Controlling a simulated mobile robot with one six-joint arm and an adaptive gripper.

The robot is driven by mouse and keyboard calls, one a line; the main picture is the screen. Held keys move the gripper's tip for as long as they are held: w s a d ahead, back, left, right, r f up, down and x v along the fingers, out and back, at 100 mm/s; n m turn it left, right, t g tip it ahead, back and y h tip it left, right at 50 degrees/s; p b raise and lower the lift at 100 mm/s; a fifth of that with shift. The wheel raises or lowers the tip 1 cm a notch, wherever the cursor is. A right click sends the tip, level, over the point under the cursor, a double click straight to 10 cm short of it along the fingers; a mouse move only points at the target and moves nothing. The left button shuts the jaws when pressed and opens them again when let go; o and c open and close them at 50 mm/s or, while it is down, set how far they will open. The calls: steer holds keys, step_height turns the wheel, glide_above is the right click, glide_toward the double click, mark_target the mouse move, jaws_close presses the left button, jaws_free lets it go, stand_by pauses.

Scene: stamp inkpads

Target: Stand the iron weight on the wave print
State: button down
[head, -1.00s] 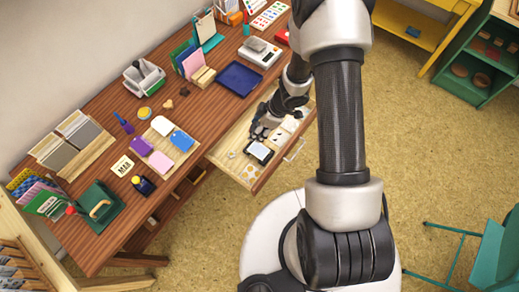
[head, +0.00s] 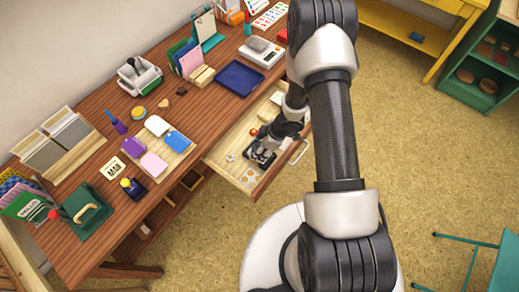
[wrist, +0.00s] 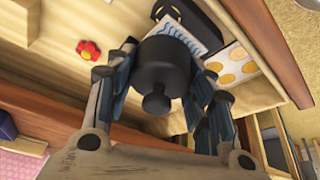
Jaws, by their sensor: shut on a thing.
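The iron weight (wrist: 160,68), a dark cylinder with a knob, is between the fingers of my gripper (wrist: 163,90) in the wrist view. My gripper is shut on it. The wave print (wrist: 184,36), a pale sheet with blue lines, shows just beyond the weight, which covers part of it. Whether the weight touches the print or hangs above it I cannot tell. In the head view my gripper (head: 262,152) is over the open drawer, and its fingers hide the weight and most of what lies below.
A black frame or pad (wrist: 205,14) lies at the print's far edge. A card with yellow circles (wrist: 232,64) is to the right, and a red flower shape (wrist: 88,50) to the left. The drawer's wooden front wall (wrist: 262,40) is close. A blue tray (head: 240,78) sits on the desk.

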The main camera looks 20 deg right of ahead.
steer(key=shift+r, duration=0.15)
steer(key=shift+f, duration=0.2)
steer(key=c, duration=0.7)
jaws_free()
steer(key=shift+c, duration=0.2)
